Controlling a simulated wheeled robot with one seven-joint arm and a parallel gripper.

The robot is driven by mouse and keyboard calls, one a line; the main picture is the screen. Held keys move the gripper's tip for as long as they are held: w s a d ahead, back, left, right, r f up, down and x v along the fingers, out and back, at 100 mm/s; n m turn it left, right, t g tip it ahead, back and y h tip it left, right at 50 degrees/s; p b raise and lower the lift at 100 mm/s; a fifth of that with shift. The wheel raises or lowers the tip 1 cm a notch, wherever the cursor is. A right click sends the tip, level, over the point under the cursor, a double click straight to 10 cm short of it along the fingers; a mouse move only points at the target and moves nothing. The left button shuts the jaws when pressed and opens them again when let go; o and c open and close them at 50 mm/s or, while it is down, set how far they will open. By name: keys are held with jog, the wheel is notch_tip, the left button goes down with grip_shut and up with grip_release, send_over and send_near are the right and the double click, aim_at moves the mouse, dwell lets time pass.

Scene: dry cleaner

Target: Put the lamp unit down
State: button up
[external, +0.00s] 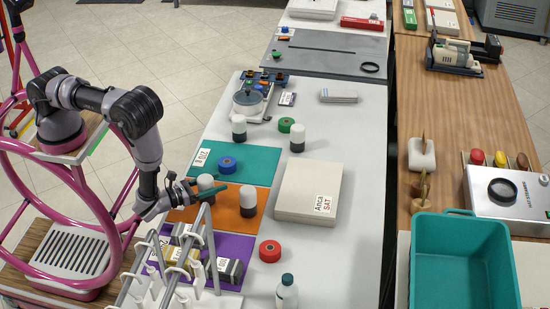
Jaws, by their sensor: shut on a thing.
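My gripper (197,188), with teal fingers, is over the left side of the orange mat (222,212). It is shut on a small white-topped cylinder (205,181), which I take to be the lamp unit. The fingers hide its lower part, so I cannot tell whether it touches the mat. A similar white and black cylinder (248,196) stands upright on the same mat, to the right of my gripper.
A teal mat (258,158) with a blue roll (228,164) lies behind. A purple mat (243,244) with several boxed items lies in front, partly behind a grey rack (212,240). A white box (308,190) and a red roll (270,251) are to the right.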

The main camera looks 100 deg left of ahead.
notch_tip(320, 180, up, 18)
jog(key=r, duration=0.1)
jog(key=m+t+h, duration=0.3)
jog(key=h, duration=0.2)
send_over(321, 175)
jog(key=shift+a+f, duration=0.1)
jog(key=shift+f, duration=7.45)
jog(key=o, duration=1.4)
jog(key=shift+f, duration=0.15)
jog(key=shift+o, duration=0.2)
